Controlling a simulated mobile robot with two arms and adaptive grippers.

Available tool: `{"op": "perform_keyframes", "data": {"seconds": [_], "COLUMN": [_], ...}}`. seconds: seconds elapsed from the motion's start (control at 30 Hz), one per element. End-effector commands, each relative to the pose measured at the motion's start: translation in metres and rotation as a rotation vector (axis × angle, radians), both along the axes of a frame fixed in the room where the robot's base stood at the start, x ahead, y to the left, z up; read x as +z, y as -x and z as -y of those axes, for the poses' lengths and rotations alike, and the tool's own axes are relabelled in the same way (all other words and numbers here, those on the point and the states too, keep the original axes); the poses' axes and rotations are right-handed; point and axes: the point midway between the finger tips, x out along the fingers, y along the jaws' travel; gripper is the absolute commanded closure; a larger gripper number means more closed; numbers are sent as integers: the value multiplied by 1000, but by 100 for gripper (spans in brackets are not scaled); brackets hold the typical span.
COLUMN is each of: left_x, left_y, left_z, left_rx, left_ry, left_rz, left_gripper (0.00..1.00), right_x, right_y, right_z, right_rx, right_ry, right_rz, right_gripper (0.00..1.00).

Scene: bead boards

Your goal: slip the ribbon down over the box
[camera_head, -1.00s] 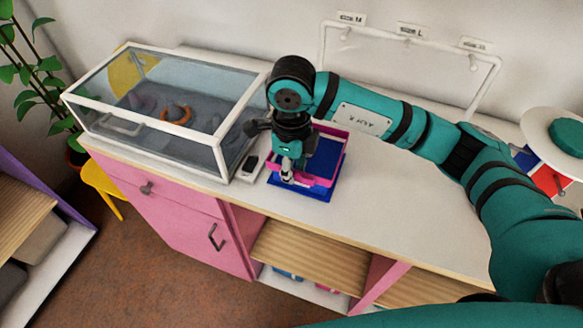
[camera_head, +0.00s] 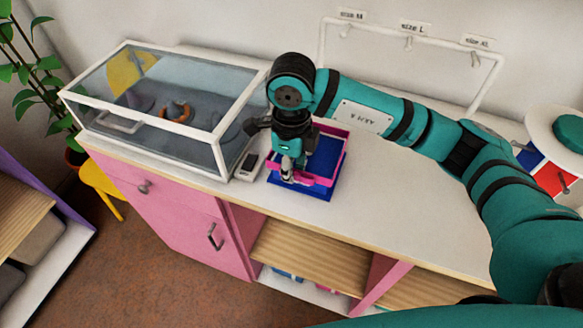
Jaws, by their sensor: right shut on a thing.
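A blue box (camera_head: 318,192) stands on the white counter, right of the glass case. A pink ribbon loop (camera_head: 325,182) surrounds the box near its upper part; its far side also shows behind my gripper. My right gripper (camera_head: 288,178) points down at the front left part of the loop and is shut on the ribbon. My gripper and wrist hide the left and middle of the box, so I cannot tell how low the ribbon sits on every side. My left gripper is not in view.
A glass case (camera_head: 165,100) with an orange ring inside stands close on the left. A small device (camera_head: 247,166) lies between case and box. A white rail (camera_head: 408,40) with size labels stands behind. The counter (camera_head: 400,200) to the right is clear.

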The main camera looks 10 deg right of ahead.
Motion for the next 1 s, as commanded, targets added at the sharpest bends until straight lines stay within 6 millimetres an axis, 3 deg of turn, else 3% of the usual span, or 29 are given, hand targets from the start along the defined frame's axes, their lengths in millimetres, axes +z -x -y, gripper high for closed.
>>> {"op": "perform_keyframes", "data": {"seconds": [0.4, 0.43, 0.63, 0.83, 1.0], "left_x": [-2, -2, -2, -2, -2], "left_y": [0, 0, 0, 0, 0], "left_z": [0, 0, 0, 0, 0], "left_rx": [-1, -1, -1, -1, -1], "left_ry": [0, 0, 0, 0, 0], "left_rz": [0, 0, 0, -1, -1], "left_gripper": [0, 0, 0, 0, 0], "right_x": [0, 0, 0, 0, 0], "right_y": [0, 0, 0, 0, 0], "right_z": [0, 0, 0, 0, 0], "right_rx": [0, 0, 0, 0, 0], "right_ry": [0, 0, 0, 1, -1], "right_rz": [0, 0, 0, -1, -1], "right_gripper": [99, 84, 58, 57, 39]}}
